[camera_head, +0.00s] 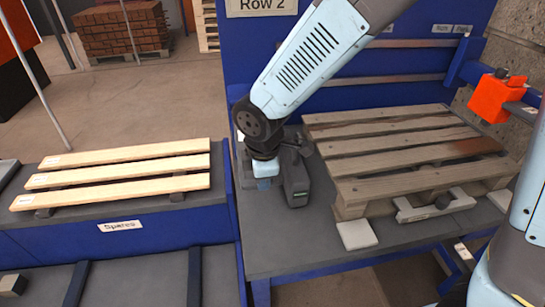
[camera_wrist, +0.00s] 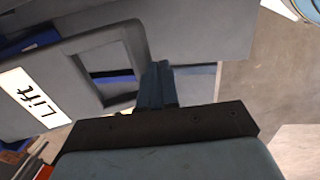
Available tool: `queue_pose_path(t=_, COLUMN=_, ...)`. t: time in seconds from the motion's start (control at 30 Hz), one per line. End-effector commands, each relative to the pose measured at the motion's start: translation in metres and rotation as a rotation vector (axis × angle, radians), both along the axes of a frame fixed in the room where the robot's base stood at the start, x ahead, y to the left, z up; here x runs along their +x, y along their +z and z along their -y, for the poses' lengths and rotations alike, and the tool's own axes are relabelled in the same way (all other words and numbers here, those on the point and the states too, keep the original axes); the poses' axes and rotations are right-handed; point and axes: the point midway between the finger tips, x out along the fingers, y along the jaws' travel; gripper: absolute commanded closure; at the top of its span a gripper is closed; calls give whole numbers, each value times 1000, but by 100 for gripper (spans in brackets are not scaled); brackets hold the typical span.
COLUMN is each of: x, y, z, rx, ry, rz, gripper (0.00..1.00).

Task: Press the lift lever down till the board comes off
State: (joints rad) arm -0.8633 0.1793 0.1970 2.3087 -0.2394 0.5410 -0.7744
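A worn wooden pallet (camera_head: 400,150) with several grey-brown slats lies on the bench at right; every slat I can see rests on it. My gripper (camera_head: 264,183) is low at the pallet's left side, beside a dark grey upright part (camera_head: 294,178). In the wrist view, a grey panel (camera_wrist: 200,30) with a rectangular opening carries a white "Lift" label (camera_wrist: 34,97). My gripper's fingers (camera_wrist: 157,84) look closed together in front of the opening. I cannot clearly pick out the lever or tell whether the fingers touch it.
Three pale boards (camera_head: 125,167) lie on the "Spares" shelf (camera_head: 145,222) at left. A red-orange tool (camera_head: 493,97) sits on the rail at right. A grey bracket (camera_head: 436,205) and a white block (camera_head: 356,235) sit at the pallet's front. The bench front (camera_head: 290,245) is clear.

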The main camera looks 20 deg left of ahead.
Motion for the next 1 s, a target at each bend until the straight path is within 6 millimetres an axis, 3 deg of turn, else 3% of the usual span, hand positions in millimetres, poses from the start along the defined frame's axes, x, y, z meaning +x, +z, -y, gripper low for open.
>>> queue_pose_path(t=0.2, x=4, y=-42, z=-10, rx=-2, ry=16, rz=-2, gripper=100)
queue_pose_path(t=0.43, x=16, y=-72, z=-19, rx=0, ry=19, rz=1, gripper=100)
queue_pose_path(t=0.7, x=26, y=-89, z=-24, rx=2, ry=19, rz=2, gripper=100)
queue_pose_path(t=1.0, x=29, y=-93, z=-26, rx=3, ry=20, rz=3, gripper=100)
